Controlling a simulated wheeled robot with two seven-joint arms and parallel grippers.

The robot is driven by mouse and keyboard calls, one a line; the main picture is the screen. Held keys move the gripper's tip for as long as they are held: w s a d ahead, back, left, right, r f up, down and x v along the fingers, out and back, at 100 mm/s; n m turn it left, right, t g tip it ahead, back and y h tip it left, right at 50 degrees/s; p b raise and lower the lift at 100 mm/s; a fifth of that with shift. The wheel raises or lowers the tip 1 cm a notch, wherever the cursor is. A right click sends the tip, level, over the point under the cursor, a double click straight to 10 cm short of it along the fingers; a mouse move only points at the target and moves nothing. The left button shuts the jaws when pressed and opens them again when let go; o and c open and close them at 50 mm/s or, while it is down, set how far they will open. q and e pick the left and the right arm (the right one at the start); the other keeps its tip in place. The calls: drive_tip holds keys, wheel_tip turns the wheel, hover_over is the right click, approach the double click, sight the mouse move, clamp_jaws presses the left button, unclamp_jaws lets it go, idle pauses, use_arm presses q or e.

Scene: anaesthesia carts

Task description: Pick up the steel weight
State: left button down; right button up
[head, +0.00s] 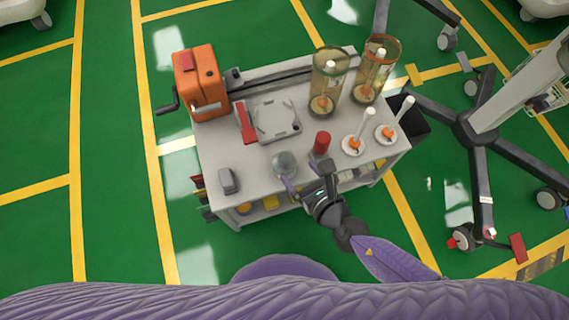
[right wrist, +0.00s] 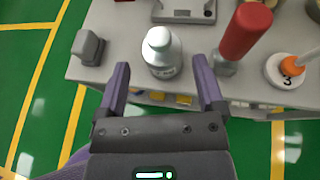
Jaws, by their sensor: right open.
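The steel weight (head: 285,163) is a shiny silver cylinder with a round knob. It stands upright near the front edge of the grey cart top, and also shows in the right wrist view (right wrist: 161,56). My right gripper (head: 300,172) is open at the cart's front edge. In the right wrist view its two purple fingers (right wrist: 160,70) point at the weight, one to each side of its lower part. Nothing is held, and I see no clear contact. My left gripper is not in view.
A red-handled tool (head: 322,143) stands close right of the weight. A grey block (head: 228,180) lies to its left. Behind are a square grey plate (head: 276,119) and an orange crank box (head: 201,82). Two white-stemmed holders (head: 354,145) and tall amber cylinders (head: 328,80) stand to the right.

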sight(284, 157)
drive_tip(key=b+x, duration=0.1)
drive_tip(key=x, duration=0.2)
drive_tip(key=b+x, duration=0.1)
drive_tip(key=x, duration=0.2)
drive_tip(key=b+x, duration=0.2)
drive_tip(key=x, duration=0.1)
drive_tip(key=shift+a+f, duration=0.2)
drive_tip(key=shift+f, duration=0.2)
drive_tip(key=shift+w+a, duration=0.15)
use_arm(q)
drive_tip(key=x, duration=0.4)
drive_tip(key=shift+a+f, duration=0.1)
use_arm(e)
drive_tip(key=shift+r, duration=0.15)
clamp_jaws()
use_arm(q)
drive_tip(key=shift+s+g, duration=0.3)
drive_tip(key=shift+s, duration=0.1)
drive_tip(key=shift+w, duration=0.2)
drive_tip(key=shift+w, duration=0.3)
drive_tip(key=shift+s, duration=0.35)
